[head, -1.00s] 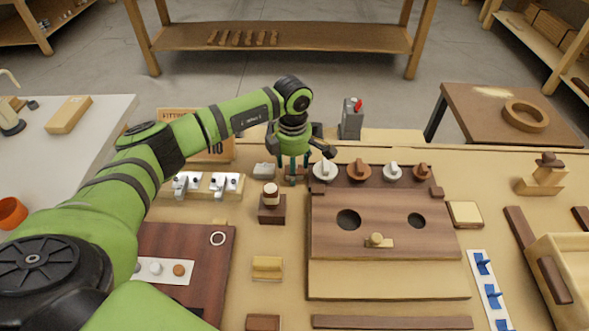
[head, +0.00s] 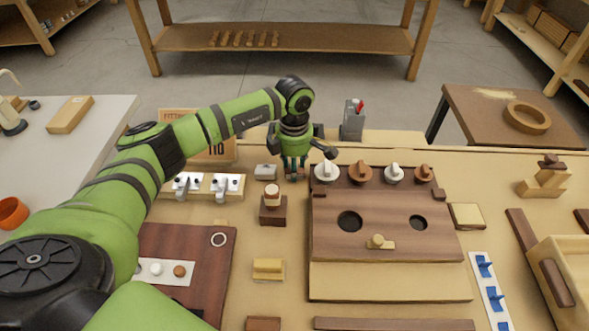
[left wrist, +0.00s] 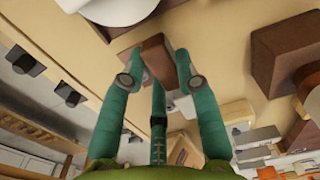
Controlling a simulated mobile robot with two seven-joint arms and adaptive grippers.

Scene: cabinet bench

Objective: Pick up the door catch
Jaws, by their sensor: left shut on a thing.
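The door catch appears to be the small reddish-brown block (head: 294,174) behind the left end of the wooden knob panel. My left gripper (head: 294,168) reaches down over it, with its green fingers shut around the block. In the left wrist view the brown block (left wrist: 157,60) sits between the fingertips of my left gripper (left wrist: 156,75). The fingers cover part of its sides. I cannot tell whether it still touches the bench. My right gripper is not in view.
The knob panel (head: 380,225) stands just right of the gripper. A grey box with a red lever (head: 352,120) stands behind right.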

